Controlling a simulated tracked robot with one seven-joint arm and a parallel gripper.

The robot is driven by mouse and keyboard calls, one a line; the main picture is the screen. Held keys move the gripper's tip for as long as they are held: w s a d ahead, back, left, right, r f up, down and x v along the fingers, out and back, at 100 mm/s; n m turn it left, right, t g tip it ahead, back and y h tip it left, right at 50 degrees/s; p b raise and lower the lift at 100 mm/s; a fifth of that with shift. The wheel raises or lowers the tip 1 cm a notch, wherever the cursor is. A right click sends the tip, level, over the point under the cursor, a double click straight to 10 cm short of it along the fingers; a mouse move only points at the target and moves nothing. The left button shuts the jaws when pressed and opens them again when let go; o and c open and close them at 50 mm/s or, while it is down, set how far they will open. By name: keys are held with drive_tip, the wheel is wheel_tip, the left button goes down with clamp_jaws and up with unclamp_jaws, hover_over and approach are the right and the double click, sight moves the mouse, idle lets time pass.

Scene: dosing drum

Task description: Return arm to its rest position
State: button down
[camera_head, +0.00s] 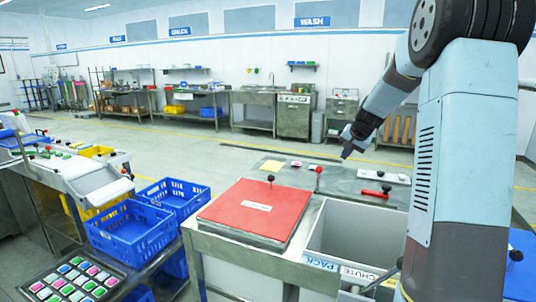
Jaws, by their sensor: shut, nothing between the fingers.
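My arm (462,140) rises at the right of the head view and bends over at the top, its forearm reaching down and left. My gripper (346,153) is at the end of it, small and dark, pointing down. It is shut and empty, and appears in the air above the grey worktop (345,181). It touches nothing that I can see.
A red lid (245,222) with a black knob lies on the front bench, beside an open chute (350,235). A red-knobbed lever (318,180) and a red handle (376,192) stand near the gripper. Blue crates (130,232) are at left.

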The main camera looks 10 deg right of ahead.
drive_tip(key=s+a+r+n, duration=0.2)
drive_tip(key=s+a+r, duration=0.35)
drive_tip(key=s, duration=0.45)
drive_tip(key=s+a+r+n, duration=0.2)
drive_tip(key=s+a+r, duration=0.2)
drive_tip(key=s+a, duration=0.4)
drive_tip(key=s+a+f+n, duration=0.1)
drive_tip(key=s+a, duration=0.1)
drive_tip(key=s, duration=1)
drive_tip(key=s+a+f+n+g+h, duration=0.1)
drive_tip(key=s+n, duration=0.1)
drive_tip(key=s, duration=1.1)
drive_tip(key=shift+a+f, duration=0.25)
drive_tip(key=shift+a, duration=0.1)
